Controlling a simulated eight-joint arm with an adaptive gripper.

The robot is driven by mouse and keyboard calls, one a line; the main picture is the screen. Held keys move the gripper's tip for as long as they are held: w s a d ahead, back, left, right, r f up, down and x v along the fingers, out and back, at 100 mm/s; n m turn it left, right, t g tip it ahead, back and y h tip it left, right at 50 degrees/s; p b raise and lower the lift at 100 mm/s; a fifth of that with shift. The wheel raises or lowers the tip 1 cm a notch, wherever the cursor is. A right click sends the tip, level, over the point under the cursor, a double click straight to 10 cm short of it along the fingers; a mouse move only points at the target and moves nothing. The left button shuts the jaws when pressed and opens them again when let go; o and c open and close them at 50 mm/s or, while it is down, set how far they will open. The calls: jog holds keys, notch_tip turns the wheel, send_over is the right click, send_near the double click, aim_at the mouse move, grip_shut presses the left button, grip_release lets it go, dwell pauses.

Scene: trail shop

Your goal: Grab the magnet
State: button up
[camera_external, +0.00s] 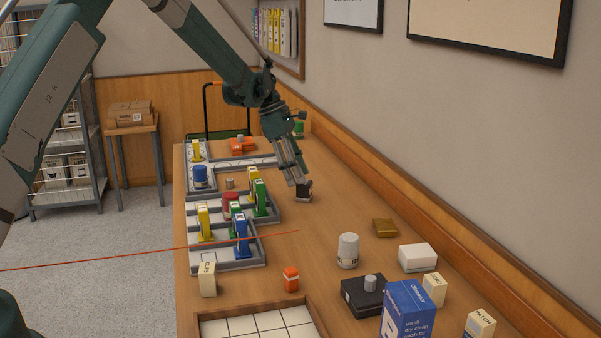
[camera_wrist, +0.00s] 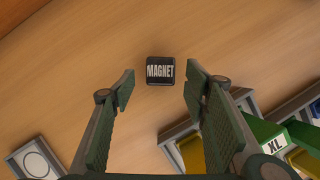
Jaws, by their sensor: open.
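The magnet (camera_wrist: 160,71) is a small black block with "MAGNET" in white letters on it. It lies on the wooden table, near the top middle of the wrist view. In the external view the magnet (camera_external: 304,191) sits right of the grey trays. My gripper (camera_wrist: 158,90) is open and empty. Its two fingers stand left and right of the magnet's line, with the magnet just beyond the fingertips. In the external view my gripper (camera_external: 297,181) is close above the magnet, and a finger partly overlaps it. I cannot tell whether they touch.
Grey trays (camera_external: 228,267) with upright coloured tags stand left of the magnet. The green XL tag (camera_wrist: 268,136) is at the lower right in the wrist view. A white-grey jar (camera_external: 348,251), a brown block (camera_external: 385,228) and a blue box (camera_external: 407,312) stand nearer the camera. The wall runs along the right.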

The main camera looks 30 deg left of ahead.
aim_at(305, 186)
jog(key=shift+d+f, duration=0.1)
jog(key=shift+f, duration=0.1)
jog(key=shift+b+x, duration=0.5)
jog(key=shift+x, duration=2)
jog(key=c, duration=1.1)
